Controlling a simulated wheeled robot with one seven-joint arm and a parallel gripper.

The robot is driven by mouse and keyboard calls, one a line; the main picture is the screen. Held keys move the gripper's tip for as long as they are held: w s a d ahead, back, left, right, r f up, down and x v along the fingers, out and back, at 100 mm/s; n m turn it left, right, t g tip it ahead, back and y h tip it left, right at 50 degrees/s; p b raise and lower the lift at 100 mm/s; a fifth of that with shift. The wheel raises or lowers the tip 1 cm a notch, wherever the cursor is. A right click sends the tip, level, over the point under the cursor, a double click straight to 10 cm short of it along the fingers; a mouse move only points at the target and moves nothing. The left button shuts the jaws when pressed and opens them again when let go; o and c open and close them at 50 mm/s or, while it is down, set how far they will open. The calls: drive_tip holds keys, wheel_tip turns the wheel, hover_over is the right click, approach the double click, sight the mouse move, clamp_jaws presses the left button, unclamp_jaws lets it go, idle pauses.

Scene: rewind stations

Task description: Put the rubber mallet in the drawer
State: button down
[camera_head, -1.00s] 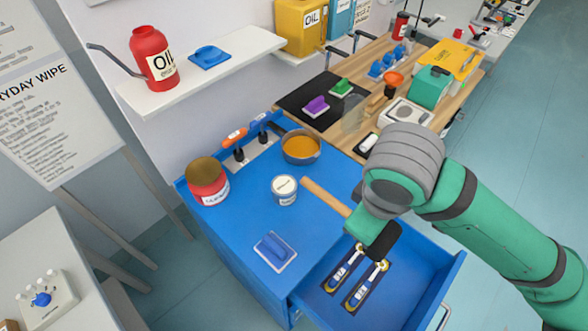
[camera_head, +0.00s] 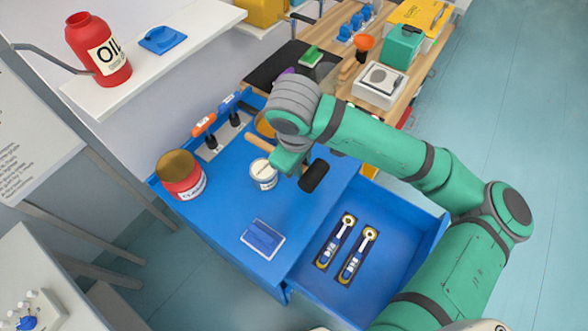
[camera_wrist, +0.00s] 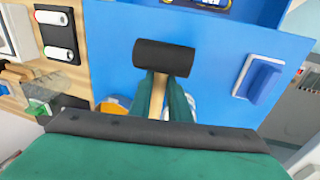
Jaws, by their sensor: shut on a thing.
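The rubber mallet has a black head (camera_head: 314,176) and a wooden handle (camera_head: 262,142). My gripper (camera_head: 289,165) is shut on the handle close to the head, above the blue cabinet top. In the wrist view the mallet head (camera_wrist: 164,57) lies just beyond my green fingers (camera_wrist: 160,98), with the handle between them. The blue drawer (camera_head: 398,205) is pulled open at the right front of the cabinet. Two blue-and-white tools (camera_head: 356,255) lie in dark slots on its floor. The mallet is to the left of and behind the drawer opening.
On the blue cabinet top stand a red can (camera_head: 181,176), a white tub (camera_head: 264,174) and a blue-handled pad (camera_head: 263,238). The drawer's right part is clear. A wooden bench (camera_head: 345,75) lies behind.

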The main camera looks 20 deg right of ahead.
drive_tip(key=shift+w+a+f, duration=0.25)
drive_tip(key=shift+w+f, duration=0.1)
drive_tip(key=shift+f, duration=0.1)
drive_tip(key=shift+w+a+f, duration=0.2)
drive_tip(key=shift+w+f, duration=0.15)
drive_tip(key=shift+f, duration=0.1)
drive_tip(key=shift+a+x, duration=0.2)
drive_tip(key=shift+x, duration=0.75)
drive_tip(key=shift+a+x, duration=0.2)
drive_tip(key=shift+x, duration=0.75)
drive_tip(key=shift+s+f, duration=0.1)
drive_tip(key=c, duration=2.1)
unclamp_jaws()
drive_tip(key=shift+f, duration=0.1)
drive_tip(key=o, duration=0.4)
drive_tip(key=shift+o, duration=0.2)
